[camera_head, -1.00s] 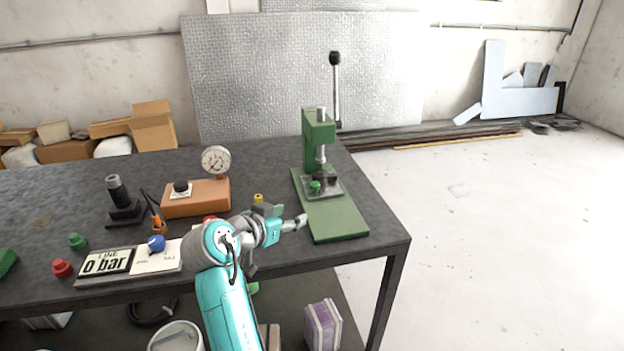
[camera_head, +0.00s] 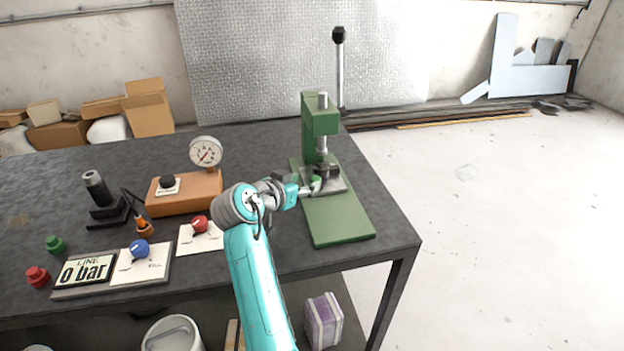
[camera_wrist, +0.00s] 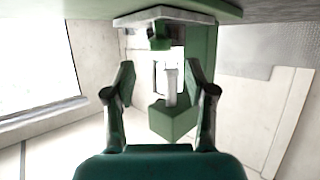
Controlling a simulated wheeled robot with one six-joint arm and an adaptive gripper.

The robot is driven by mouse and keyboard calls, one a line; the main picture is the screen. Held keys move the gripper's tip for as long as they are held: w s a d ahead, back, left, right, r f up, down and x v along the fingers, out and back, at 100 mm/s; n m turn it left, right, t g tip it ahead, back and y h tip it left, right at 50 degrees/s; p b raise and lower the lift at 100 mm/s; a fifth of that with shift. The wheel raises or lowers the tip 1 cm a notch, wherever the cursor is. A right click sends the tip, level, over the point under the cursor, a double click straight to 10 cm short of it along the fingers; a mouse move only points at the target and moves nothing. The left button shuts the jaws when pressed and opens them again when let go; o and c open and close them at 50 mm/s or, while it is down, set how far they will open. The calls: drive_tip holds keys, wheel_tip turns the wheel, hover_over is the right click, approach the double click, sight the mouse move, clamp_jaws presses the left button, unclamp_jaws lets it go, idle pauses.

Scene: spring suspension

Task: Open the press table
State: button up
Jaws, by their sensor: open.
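The green press (camera_head: 320,120) stands on the right of the workbench, with its ram above a grey press table (camera_head: 336,180). A green knob (camera_head: 316,183) sits at the table's front left. My gripper (camera_head: 306,187) is open right at this knob from the left; contact cannot be told. The wrist view appears upside down. There the open fingers (camera_wrist: 160,78) show with nothing gripped between them. The grey press table (camera_wrist: 180,16) and the green knob (camera_wrist: 159,42) lie at the top, beyond the fingertips. The green press head (camera_wrist: 172,120) shows lower, behind the gap.
The press lever (camera_head: 340,70) stands upright with a black knob. To the left are an orange gauge box (camera_head: 190,192), a red knob panel (camera_head: 202,240), a blue knob panel (camera_head: 150,265) and a black stand (camera_head: 105,205). The green base's front (camera_head: 338,222) is clear.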

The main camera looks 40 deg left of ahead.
sight(315, 179)
drive_tip(key=shift+x, duration=2.55)
clamp_jaws()
